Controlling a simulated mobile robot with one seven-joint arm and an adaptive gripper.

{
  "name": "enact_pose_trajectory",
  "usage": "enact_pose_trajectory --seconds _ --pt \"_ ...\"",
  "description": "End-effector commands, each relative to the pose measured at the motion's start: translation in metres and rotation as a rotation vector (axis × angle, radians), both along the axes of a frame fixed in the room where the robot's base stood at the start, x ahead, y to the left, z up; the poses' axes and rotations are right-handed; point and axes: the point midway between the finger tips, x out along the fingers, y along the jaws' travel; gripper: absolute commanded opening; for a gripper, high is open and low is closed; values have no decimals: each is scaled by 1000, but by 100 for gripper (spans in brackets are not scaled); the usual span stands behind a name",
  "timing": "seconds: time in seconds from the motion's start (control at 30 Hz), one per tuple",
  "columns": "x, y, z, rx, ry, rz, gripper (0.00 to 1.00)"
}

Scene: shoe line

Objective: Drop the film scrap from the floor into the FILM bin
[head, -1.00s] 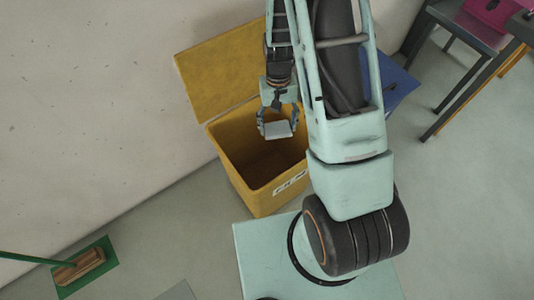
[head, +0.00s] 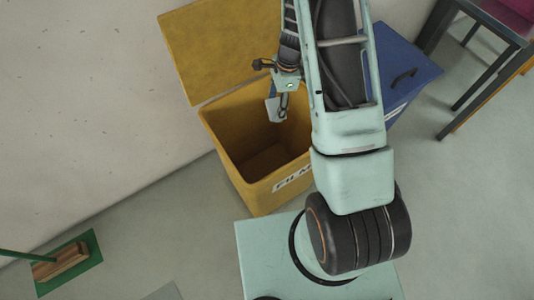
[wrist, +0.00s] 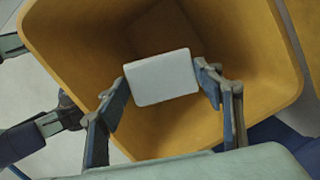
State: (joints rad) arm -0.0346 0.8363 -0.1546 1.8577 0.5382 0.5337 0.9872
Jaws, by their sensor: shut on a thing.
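The film scrap (wrist: 161,77) is a small pale grey-white flat piece. My gripper (head: 281,110) is shut on it, with a finger at each side in the wrist view (wrist: 163,84). The scrap also shows in the head view (head: 273,109), tilted at the fingertips. The yellow FILM bin (head: 238,178) stands by the wall with its lid open, leaning back. The scrap and fingers are over or just inside its opening; the exact height is hard to tell. In the wrist view the bin's inner wall (wrist: 78,42) surrounds the scrap. Part of the bin's right side is hidden by my arm.
A blue bin (head: 405,65) with a closed, handled lid stands right of the yellow one, partly behind my arm. A dark-framed table (head: 480,62) is at the upper right. A wooden brush (head: 62,263) on a green mat lies at the lower left.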

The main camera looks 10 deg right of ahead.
Motion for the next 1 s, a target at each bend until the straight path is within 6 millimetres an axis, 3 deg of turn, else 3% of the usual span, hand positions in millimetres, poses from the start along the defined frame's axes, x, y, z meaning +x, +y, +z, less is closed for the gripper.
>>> enact_pose_trajectory --seconds 0.5,0.83,0.87,1.0 --pt "-1 0 -55 1 0 4 44" --pt "0 0 -56 0 0 5 44" --pt "0 0 -56 0 0 5 64" --pt "0 0 -56 0 0 5 80"
